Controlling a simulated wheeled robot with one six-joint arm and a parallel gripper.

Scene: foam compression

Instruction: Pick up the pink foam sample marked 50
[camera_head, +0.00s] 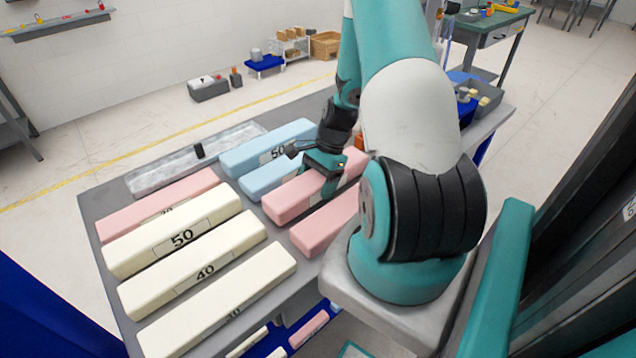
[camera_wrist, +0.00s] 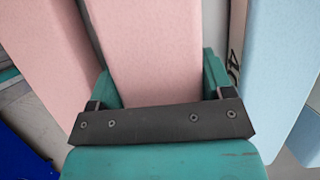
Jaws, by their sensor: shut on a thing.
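My gripper (camera_head: 326,170) is shut across a pink foam block (camera_head: 292,199) at the middle right of the table. In the wrist view the two teal fingers of my gripper (camera_wrist: 158,82) press on both long sides of this pink block (camera_wrist: 150,45). The block's number is hidden, so I cannot tell from its face whether it is the one marked 50. I cannot tell whether the block is clear of the table. A second pink block (camera_head: 320,226) lies in front of it, partly hidden by my arm; it also shows in the wrist view (camera_wrist: 45,50).
Two light blue blocks (camera_head: 262,149) lie beyond the held block, the far one marked 50. Several cream blocks (camera_head: 150,248) and another pink block (camera_head: 150,205) fill the left of the grey table (camera_head: 92,200). A grey tray (camera_head: 160,177) lies along its back edge.

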